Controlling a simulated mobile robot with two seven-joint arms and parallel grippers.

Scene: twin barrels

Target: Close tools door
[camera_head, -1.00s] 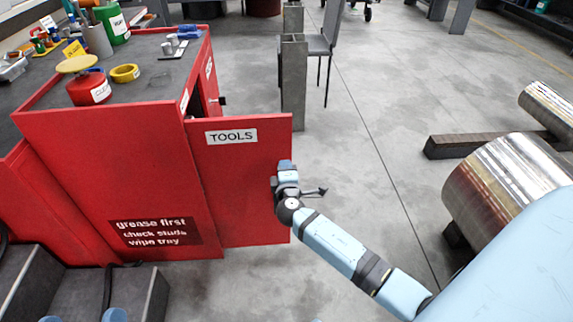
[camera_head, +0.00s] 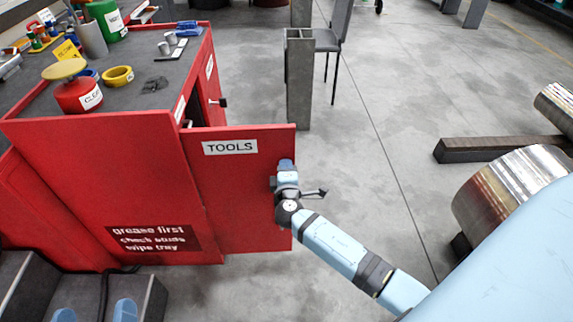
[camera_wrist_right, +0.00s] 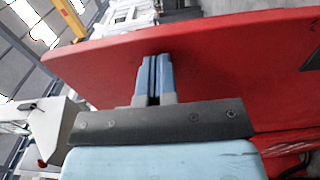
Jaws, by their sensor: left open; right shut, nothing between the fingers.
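The red tools door (camera_head: 237,190), with a white TOOLS label, stands open at the right corner of the red cabinet (camera_head: 95,180). A dark gap shows behind its top left part. My right gripper (camera_head: 286,165) is shut and empty, in front of the door's face near its free right edge. In the right wrist view its closed blue fingers (camera_wrist_right: 153,78) point at a red panel (camera_wrist_right: 215,60); I cannot tell whether they touch it. Two blue fingertips of my left gripper (camera_head: 95,312) show at the bottom left edge, apart and empty.
A red can (camera_head: 78,97), a yellow ring (camera_head: 118,76) and other tools lie on the cabinet top. A grey post (camera_head: 299,80) and a chair (camera_head: 328,40) stand behind the door. Metal barrels (camera_head: 510,195) lie at right. Floor between is clear.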

